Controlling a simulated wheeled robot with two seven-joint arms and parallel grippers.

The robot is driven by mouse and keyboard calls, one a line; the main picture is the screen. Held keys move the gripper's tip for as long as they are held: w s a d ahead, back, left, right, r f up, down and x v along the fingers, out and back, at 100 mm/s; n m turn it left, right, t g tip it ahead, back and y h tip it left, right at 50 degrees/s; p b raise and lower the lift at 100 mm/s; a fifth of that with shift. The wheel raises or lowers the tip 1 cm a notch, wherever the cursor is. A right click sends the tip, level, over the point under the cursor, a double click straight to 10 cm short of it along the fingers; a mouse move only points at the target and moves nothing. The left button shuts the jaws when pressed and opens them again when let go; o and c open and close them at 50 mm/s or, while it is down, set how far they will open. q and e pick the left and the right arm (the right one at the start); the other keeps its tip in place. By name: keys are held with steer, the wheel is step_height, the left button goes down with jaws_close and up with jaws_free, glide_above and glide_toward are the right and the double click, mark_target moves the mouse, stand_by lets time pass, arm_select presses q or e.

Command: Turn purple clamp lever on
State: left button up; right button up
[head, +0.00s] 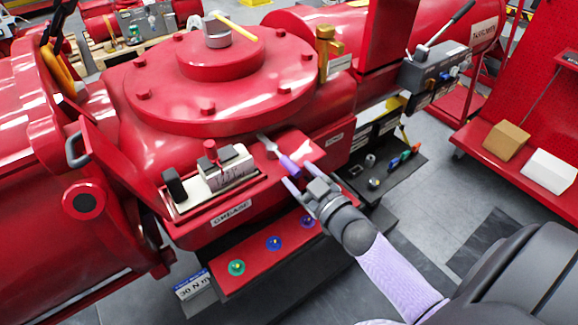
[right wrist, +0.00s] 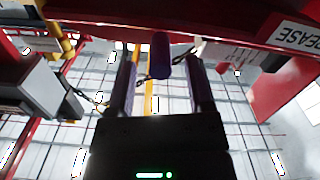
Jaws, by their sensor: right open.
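The purple clamp lever (head: 289,166) lies on the red machine's top ledge, with a metal end toward the round cover and its purple handle toward my right gripper (head: 302,187). In the right wrist view, the purple handle (right wrist: 161,55) shows between the two open fingers, near their tips, with gaps at both sides. I cannot tell how deep it sits between them. The right gripper is open and holds nothing. My left gripper is not in view.
A lever block (head: 228,168) with a red knob stands left of the clamp lever, above the GREASE label (head: 231,212). Below is a red step (head: 255,262) with coloured knobs. A brass fitting (head: 327,52) stands behind. Grey floor (head: 432,185) is open to the right.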

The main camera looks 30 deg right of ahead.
mark_target(277, 155)
steer(key=shift+w+a, duration=0.15)
steer(key=shift+w, duration=1.35)
jaws_close()
